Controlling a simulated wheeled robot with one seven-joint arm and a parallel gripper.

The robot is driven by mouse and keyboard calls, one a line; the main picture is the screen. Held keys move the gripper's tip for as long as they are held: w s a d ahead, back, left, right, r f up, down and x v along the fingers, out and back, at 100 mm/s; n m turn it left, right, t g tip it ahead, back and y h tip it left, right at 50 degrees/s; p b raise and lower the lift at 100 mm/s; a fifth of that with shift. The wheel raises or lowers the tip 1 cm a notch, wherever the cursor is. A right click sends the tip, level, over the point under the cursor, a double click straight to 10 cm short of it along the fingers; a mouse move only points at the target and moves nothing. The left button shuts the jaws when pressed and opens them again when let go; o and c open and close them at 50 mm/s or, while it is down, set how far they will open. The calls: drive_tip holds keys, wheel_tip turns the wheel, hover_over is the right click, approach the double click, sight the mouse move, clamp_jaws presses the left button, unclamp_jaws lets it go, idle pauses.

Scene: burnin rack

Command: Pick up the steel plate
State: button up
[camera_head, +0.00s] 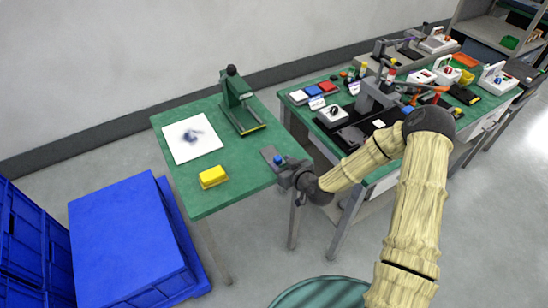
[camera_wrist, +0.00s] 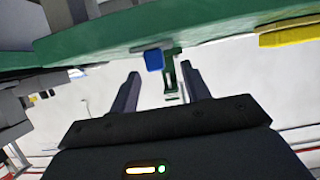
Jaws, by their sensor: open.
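A small flat grey piece that looks like the steel plate (camera_head: 268,152) lies at the right edge of the left green table in the head view. A small blue block (camera_head: 278,159) is on or beside it; I cannot tell which. My gripper (camera_head: 284,168) is right at that table edge, close to the grey piece, and partly covers it. In the wrist view, my gripper (camera_wrist: 160,76) has its two fingers apart with nothing held between them. The blue block (camera_wrist: 154,60) shows beyond, between the fingers. The plate itself is not clear there.
The green table (camera_head: 210,200) also bears a yellow block (camera_head: 213,177), a white sheet (camera_head: 190,140) and a green press (camera_head: 238,100). A crowded bench (camera_head: 385,150) stands at right. Blue crates (camera_head: 125,235) stand at lower left.

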sight(277, 157)
drive_tip(key=shift+w+r+p+x, duration=0.15)
drive_tip(key=shift+p+x, duration=0.2)
drive_tip(key=shift+x, duration=0.95)
drive_tip(key=shift+w+r+p+x, duration=0.1)
drive_tip(key=shift+p+x, duration=0.25)
drive_tip(key=shift+x, duration=0.95)
drive_tip(key=shift+s+d, duration=0.1)
drive_tip(key=shift+d, duration=0.05)
clamp_jaws()
drive_tip(key=shift+r, duration=0.1)
wheel_tip(277, 157, up, 10)
drive_tip(key=shift+f+b, duration=0.1)
drive_tip(key=shift+b, duration=0.5)
